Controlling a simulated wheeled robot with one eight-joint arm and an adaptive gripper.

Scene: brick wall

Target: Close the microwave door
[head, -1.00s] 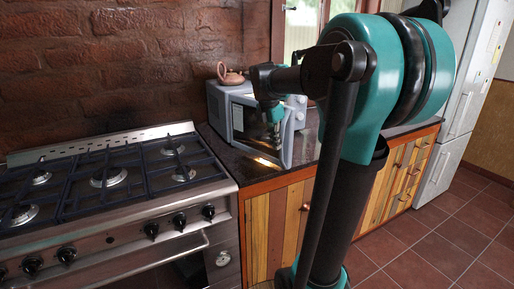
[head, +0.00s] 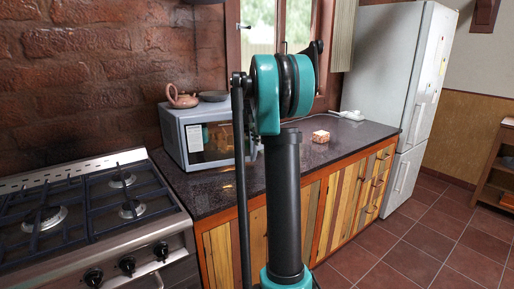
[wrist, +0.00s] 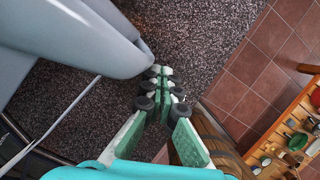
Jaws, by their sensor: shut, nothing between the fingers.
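The microwave (head: 173,133) is a grey box on the dark counter, beside the stove. Its door (head: 219,143), with a dark window and a white label, lies across the front and looks shut or nearly so. My arm hides its right part, so I cannot tell if a gap is left. In the wrist view, my gripper (wrist: 160,72) is shut and empty above the speckled counter. Its tips are close to the rounded end of a large pale grey surface (wrist: 95,45), probably the microwave; contact is unclear. In the head view the gripper is hidden behind my arm.
A brown teapot (head: 182,99) and a dark dish (head: 213,96) sit on the microwave. The stove (head: 85,215) stands at left. A small patterned block (head: 320,136) and a white power strip (head: 350,115) are on the counter (head: 352,143), otherwise clear at right. A fridge (head: 400,85) stands beyond.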

